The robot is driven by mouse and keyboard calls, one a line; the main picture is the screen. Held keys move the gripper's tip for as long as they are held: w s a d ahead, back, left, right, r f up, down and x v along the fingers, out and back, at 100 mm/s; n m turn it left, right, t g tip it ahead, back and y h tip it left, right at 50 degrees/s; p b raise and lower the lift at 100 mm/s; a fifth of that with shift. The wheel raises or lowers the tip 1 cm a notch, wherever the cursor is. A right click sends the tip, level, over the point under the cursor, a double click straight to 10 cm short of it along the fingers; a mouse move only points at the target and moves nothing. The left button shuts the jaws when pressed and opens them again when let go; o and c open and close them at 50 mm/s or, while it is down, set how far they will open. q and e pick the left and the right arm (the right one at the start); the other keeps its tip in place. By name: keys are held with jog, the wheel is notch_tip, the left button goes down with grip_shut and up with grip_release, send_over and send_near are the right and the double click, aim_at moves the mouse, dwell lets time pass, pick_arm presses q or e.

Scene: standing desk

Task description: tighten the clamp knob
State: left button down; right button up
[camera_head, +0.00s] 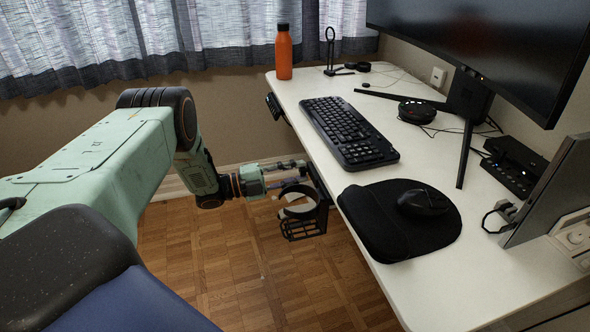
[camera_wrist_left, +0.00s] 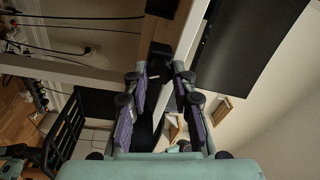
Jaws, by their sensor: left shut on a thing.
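A black cup holder (camera_head: 303,222) with a ring and an open basket hangs at the left edge of the desk. Its basket also shows at lower left in the left wrist view (camera_wrist_left: 62,137). My left gripper (camera_head: 302,170) is beside the desk edge, just behind and above the ring. In the left wrist view, the fingertips of my left gripper (camera_wrist_left: 161,73) close around a dark block-like part (camera_wrist_left: 160,52), which I take to be the clamp knob. Its shape is mostly hidden between the fingers. My right gripper is out of view.
The white desk (camera_head: 322,96) holds a keyboard (camera_head: 350,132), a mouse (camera_head: 424,203) on a black pad (camera_head: 385,235), a monitor (camera_head: 500,45) and an orange bottle (camera_head: 284,54). Cables (camera_wrist_left: 70,22) show in the left wrist view. Floor left of the desk is clear.

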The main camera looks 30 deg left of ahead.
pick_arm(q)
jog(key=m+p, duration=0.2)
jog(key=m, duration=0.4)
jog(key=shift+g, duration=0.3)
jog(key=m+p, duration=0.2)
jog(key=m, duration=0.2)
jog(key=shift+m+g, duration=0.3)
jog(key=m+p, duration=0.2)
jog(key=m, duration=0.3)
jog(key=shift+a, duration=0.1)
jog(key=m+p, duration=0.2)
jog(key=m, duration=0.2)
jog(key=shift+p, duration=0.3)
jog(key=shift+m+y, duration=0.3)
jog(key=shift+m, duration=0.2)
jog(key=c, duration=1.1)
grip_release()
